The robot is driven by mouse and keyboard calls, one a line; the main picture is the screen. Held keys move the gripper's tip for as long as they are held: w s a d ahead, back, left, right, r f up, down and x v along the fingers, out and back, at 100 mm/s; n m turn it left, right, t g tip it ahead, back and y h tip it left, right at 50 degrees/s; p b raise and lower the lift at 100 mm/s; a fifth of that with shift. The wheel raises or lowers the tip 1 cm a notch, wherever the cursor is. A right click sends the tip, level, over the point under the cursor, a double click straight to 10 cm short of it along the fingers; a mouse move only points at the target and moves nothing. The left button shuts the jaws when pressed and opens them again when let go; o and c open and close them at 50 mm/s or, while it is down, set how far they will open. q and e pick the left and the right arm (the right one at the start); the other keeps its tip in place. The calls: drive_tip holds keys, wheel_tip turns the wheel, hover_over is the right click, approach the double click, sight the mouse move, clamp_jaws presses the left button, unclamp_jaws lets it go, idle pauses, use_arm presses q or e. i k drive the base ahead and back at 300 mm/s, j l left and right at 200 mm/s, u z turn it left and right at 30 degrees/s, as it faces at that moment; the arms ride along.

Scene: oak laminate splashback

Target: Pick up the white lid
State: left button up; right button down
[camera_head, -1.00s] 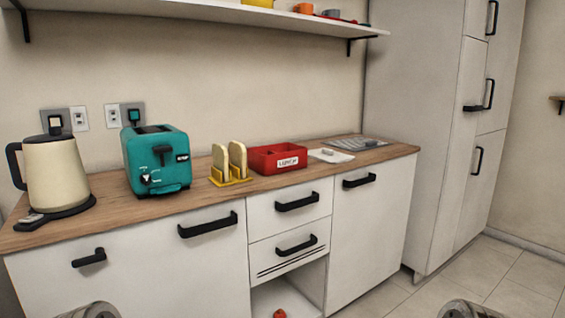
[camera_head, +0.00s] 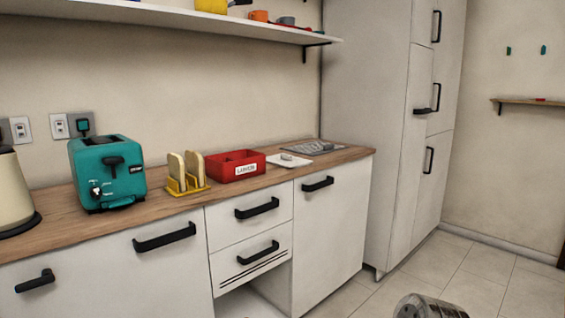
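The white lid (camera_head: 289,160) appears to be the flat white piece with a small raised grip, lying on the wooden counter. It sits just right of the red box (camera_head: 237,166) and in front of a grey tray-like item (camera_head: 313,147). Nothing covers it. A part of my own arm shows at the bottom edge, right of centre, well below and away from the counter. Neither gripper's fingers show in the view.
The wooden counter (camera_head: 62,222) also holds a teal toaster (camera_head: 107,172), a yellow rack with bread slices (camera_head: 186,173) and a cream kettle (camera_head: 12,194) cut off at the left. A shelf (camera_head: 200,24) hangs above. A tall cabinet (camera_head: 365,120) stands right of the counter. Floor at right is clear.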

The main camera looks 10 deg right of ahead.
sight(282, 160)
drive_tip(key=u, duration=0.35)
drive_tip(key=i+l+u, duration=0.15)
drive_tip(key=l+u, duration=0.8)
drive_tip(key=l, duration=0.15)
